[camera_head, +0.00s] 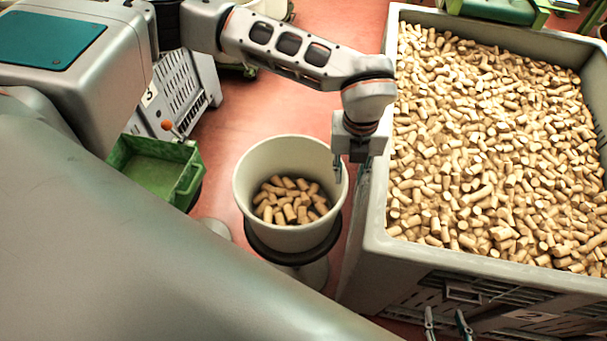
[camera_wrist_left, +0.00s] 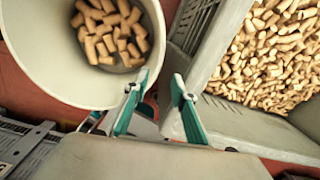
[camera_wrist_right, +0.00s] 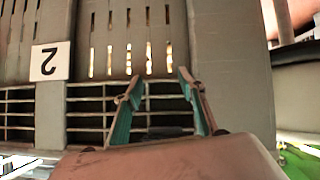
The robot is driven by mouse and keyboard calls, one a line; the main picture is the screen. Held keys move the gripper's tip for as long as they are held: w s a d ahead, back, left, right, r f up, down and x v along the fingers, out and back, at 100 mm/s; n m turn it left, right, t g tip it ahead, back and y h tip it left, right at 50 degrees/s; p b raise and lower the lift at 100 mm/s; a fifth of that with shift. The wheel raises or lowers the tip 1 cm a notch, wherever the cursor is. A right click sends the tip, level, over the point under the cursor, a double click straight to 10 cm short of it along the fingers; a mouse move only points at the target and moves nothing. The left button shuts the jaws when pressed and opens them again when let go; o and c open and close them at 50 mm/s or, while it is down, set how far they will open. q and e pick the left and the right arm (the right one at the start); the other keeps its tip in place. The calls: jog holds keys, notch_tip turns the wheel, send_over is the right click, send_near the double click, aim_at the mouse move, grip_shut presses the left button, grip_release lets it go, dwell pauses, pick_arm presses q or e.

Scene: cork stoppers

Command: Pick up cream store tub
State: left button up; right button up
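The cream store tub (camera_head: 252,207), a round pale bucket part filled with corks (camera_head: 290,200), stands upright on a dark round stand (camera_head: 262,250). My left gripper (camera_head: 345,168) points down at its right rim, open. In the left wrist view the tub (camera_wrist_left: 50,65) fills the upper left, and the open fingers (camera_wrist_left: 157,80) are apart, one overlapping the rim and one outside it. Whether they touch the rim I cannot tell. My right gripper (camera_head: 447,316) is open and empty; in the right wrist view its fingers (camera_wrist_right: 157,82) face a slatted crate side.
A large grey crate (camera_head: 374,235) full of corks stands close right of the tub. A green bin (camera_head: 150,185) and a grey slatted box marked 3 (camera_head: 180,92) are to the left. The right wrist view shows a label 2 (camera_wrist_right: 49,62). Red floor (camera_head: 240,125) is bare behind the tub.

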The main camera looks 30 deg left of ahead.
aim_at(344, 179)
pick_arm(q)
jog(key=shift+w+a+r+y, duration=0.15)
jog(key=shift+w+a+y, duration=0.15)
jog(key=shift+w+a, duration=0.65)
jog(key=shift+w, duration=0.1)
notch_tip(344, 179, down, 3)
jog(key=shift+r, duration=0.2)
jog(key=shift+f, duration=0.3)
notch_tip(344, 179, down, 4)
jog(key=shift+r+b, duration=0.2)
jog(key=shift+b, duration=0.25)
jog(key=shift+w+f, duration=0.15)
jog(key=shift+f, duration=0.2)
grip_shut()
pick_arm(e)
jog(key=shift+s+d+f, duration=0.1)
jog(key=shift+s+f, duration=0.25)
jog(key=shift+f, duration=0.4)
